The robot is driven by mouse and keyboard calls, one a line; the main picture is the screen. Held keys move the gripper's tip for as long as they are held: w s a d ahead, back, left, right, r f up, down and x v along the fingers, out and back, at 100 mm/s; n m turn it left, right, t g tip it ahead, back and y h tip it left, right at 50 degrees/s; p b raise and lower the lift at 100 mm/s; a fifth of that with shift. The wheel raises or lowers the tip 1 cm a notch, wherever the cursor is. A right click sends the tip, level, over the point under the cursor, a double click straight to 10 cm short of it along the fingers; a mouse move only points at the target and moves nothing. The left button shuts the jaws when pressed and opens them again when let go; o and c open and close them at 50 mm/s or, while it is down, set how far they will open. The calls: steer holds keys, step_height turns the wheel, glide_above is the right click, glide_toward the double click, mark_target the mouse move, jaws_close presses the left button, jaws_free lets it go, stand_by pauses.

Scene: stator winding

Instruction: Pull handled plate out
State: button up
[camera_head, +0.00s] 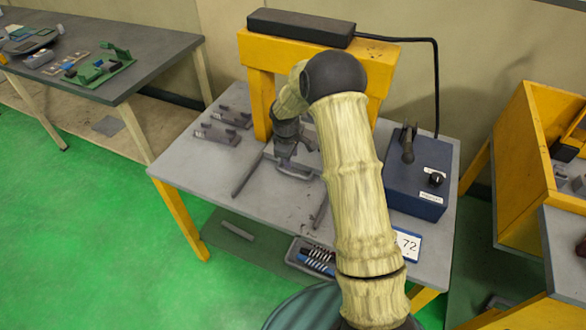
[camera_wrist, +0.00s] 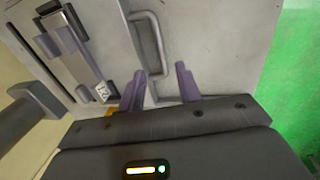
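The handled plate is a light grey sheet on the table, with a grey bar handle (camera_head: 295,173) at its near side in the head view. My gripper (camera_head: 284,158) points down over the table close to this handle. In the wrist view the same handle (camera_wrist: 157,42) stands out from a flat grey surface. Its lower end lies around the gap between the purple fingers of my gripper (camera_wrist: 160,72). The fingers are spread apart, and I see no grip on the handle. In the head view my arm and wrist hide part of the plate.
A yellow frame (camera_head: 258,62) stands behind my gripper. A blue control box (camera_head: 415,188) is on the right of the table (camera_head: 192,170), and small grey fixtures (camera_head: 217,134) lie on the left. Dark rods (camera_head: 248,175) lie on either side of the handle.

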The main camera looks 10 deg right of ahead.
mark_target(293, 173)
steer(key=f, duration=0.2)
steer(key=w+f, duration=0.1)
steer(key=f, duration=0.2)
steer(key=d+f+p, duration=0.1)
steer(key=f, duration=0.2)
steer(key=shift+w+f, duration=0.2)
steer(key=shift+f, duration=0.05)
jaws_close()
